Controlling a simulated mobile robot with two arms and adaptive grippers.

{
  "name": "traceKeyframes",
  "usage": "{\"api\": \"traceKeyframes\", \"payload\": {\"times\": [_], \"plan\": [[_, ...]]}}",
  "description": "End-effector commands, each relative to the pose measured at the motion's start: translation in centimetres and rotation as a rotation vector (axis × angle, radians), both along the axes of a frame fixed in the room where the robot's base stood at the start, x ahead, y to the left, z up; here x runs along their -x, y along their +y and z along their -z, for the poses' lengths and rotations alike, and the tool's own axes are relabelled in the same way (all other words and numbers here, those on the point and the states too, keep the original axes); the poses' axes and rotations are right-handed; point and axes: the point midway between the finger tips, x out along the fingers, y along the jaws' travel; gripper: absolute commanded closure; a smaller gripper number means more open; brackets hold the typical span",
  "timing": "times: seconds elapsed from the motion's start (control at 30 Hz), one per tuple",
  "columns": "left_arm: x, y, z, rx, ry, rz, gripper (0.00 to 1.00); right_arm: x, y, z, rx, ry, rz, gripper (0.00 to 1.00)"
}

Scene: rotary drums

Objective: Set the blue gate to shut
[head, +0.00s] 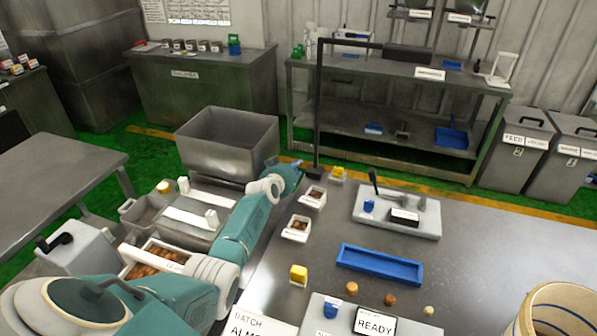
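No part is plainly readable as the blue gate. A small blue block (369,206) sits on a grey plate (425,225) beside an upright black lever (374,182). Another blue block (331,311) sits on the front panel near a READY sign (375,322). My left arm reaches from the lower left to the middle of the head view. Its gripper (301,166) is small and dark at the arm's far end, close to the foot of a tall black post (318,110). Its fingers cannot be made out. My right gripper is not in view.
A blue tray (380,277) lies mid-table. White trays (313,198) with brown pieces and a yellow block (299,275) are near the arm. A grey hopper (228,145) stands behind it. A wooden drum (560,312) is at lower right. The table's right side is clear.

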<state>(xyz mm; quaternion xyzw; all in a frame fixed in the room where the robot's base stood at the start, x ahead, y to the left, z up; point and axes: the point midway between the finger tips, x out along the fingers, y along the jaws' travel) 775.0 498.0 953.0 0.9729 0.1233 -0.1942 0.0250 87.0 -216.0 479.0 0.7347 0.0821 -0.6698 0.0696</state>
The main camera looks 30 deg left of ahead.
Motion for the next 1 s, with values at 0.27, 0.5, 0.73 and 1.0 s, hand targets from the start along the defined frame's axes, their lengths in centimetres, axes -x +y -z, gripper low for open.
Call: {"api": "traceKeyframes", "payload": {"times": [0.27,0.5,0.73,1.0], "plan": [[0.0,0.5,-0.3,-0.007,-0.003,-0.005,0.65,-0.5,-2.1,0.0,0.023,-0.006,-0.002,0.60],[0.3,0.4,-0.1,-0.006,0.000,-0.004,0.65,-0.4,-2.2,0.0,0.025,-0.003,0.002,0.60],[1.8,-0.2,-0.7,-0.008,-0.001,-0.001,0.65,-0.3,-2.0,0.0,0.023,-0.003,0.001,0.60],[5.5,-1.2,-2.5,-0.009,-0.004,-0.002,0.65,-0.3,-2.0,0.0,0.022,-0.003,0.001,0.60]]}}
